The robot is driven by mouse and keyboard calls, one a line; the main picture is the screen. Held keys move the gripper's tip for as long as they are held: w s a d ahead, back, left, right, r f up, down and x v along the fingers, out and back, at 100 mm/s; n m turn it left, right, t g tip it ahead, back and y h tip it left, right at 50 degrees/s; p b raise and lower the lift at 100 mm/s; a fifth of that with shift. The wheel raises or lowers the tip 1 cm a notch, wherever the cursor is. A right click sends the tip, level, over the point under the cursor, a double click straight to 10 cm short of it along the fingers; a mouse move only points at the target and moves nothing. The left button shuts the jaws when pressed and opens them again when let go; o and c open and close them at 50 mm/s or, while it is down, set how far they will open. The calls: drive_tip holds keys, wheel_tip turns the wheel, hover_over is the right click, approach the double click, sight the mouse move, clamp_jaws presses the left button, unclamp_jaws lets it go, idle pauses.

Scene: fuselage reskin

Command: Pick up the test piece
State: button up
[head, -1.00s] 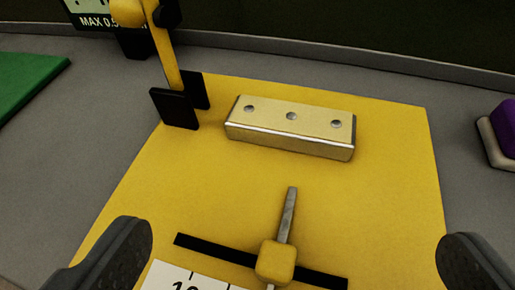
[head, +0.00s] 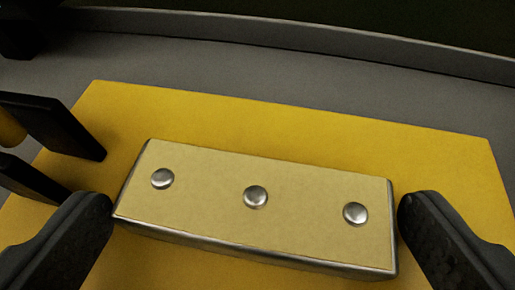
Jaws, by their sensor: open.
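The test piece (head: 300,208) is a pale yellow block with metallic edges and three round silver rivets on top. It lies flat on a yellow mat (head: 300,122), slightly tilted across the picture in the head view. My gripper (head: 256,208) is open, with one dark finger by the left end of the block and the other by its right end. The block is between the fingers. Whether either finger touches it I cannot tell.
Black plates (head: 52,125) of a yellow-armed fixture stand at the left, close to my left finger. A grey bench surface (head: 300,75) with a raised back edge lies behind the mat. The mat behind the block is clear.

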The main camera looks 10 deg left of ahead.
drive_tip(key=shift+w+f, duration=0.15)
drive_tip(key=shift+w, duration=0.15)
drive_tip(key=shift+c, duration=0.3)
drive_tip(key=c, duration=0.6)
